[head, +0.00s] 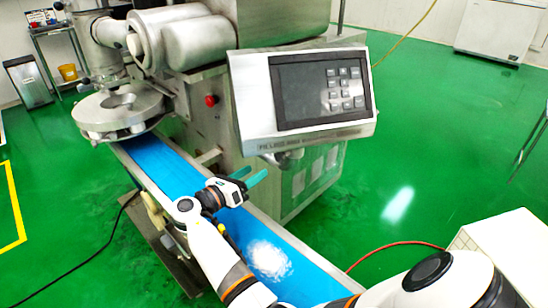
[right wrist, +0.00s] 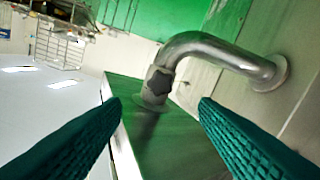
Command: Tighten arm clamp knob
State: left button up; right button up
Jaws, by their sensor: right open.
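The knob (right wrist: 160,83) is dark, small and lobed, and sits at the end of a bent metal pipe arm (right wrist: 215,50) in the right wrist view. The pipe runs right to a round flange on a metal wall. My right gripper (head: 254,176) is open, with teal fingers, below the control panel in the head view. In the right wrist view its fingers (right wrist: 158,106) stand left and right of the knob, with nothing between the tips; the knob appears beyond them. I cannot make out the knob in the head view. My left gripper is not in view.
The control panel (head: 312,95) with a screen and buttons hangs above my right gripper. A blue conveyor belt (head: 160,165) runs below it, with a white patch near its front end. A red button (head: 210,101) is on the machine body (head: 205,125). Green floor lies open at right.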

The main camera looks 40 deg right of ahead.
aim_at(277, 158)
jog(key=d, duration=0.7)
jog(key=shift+w, duration=0.3)
jog(key=shift+w+d+p, duration=0.1)
jog(key=shift+d+p, duration=0.2)
jog(key=shift+d, duration=1.5)
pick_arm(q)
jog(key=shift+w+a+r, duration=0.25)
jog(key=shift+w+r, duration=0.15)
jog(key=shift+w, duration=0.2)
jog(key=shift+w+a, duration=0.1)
pick_arm(e)
jog(key=shift+c, duration=0.7)
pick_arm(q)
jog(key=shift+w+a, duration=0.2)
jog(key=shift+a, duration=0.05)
pick_arm(e)
jog(key=c, duration=0.8)
